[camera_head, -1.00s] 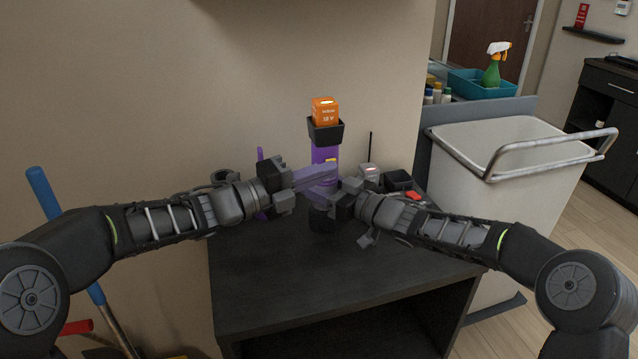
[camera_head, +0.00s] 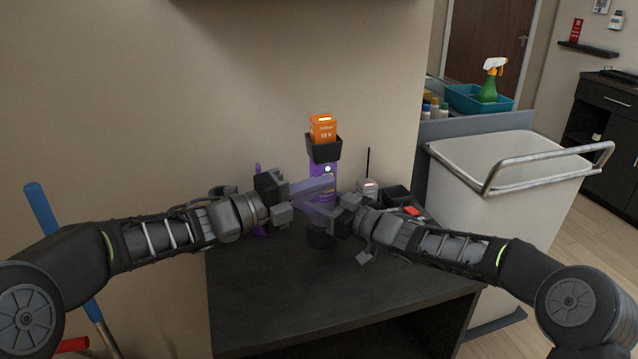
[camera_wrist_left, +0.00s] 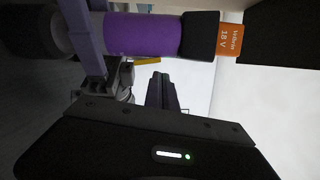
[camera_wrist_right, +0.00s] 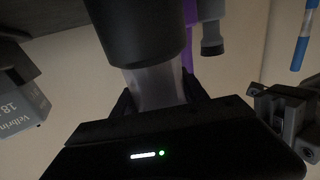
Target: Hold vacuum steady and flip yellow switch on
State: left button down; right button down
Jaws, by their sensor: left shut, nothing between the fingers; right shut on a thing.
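The purple vacuum (camera_head: 320,164) stands upright on the dark cabinet against the wall, with an orange battery (camera_head: 323,130) on top in a black holder. In the left wrist view it lies sideways across the top. The yellow switch (camera_wrist_left: 147,61) sticks out from its body there; in the head view a small white light shows on the purple body. My left gripper (camera_head: 328,184) is shut and empty, its fingertips at the vacuum's body just below the light; contact is unclear. My right gripper (camera_head: 325,213) is shut on the vacuum's grey lower neck (camera_wrist_right: 158,88).
A grey device with an antenna (camera_head: 368,187), a black open box (camera_head: 396,194) and a red item (camera_head: 411,211) sit right of the vacuum. A white cart bin (camera_head: 480,180) stands at right. The cabinet's front top (camera_head: 300,280) is clear.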

pick_arm(q)
jog(key=s+a+r, duration=0.1)
jog(key=s+a, duration=0.6)
jog(key=s, duration=0.1)
jog(key=shift+a, duration=0.25)
pick_arm(e)
jog(key=c, duration=0.5)
grip_release()
jog(key=v, duration=1.2)
pick_arm(q)
jog(key=shift+s+d, duration=0.1)
pick_arm(e)
jog(key=shift+s, duration=0.15)
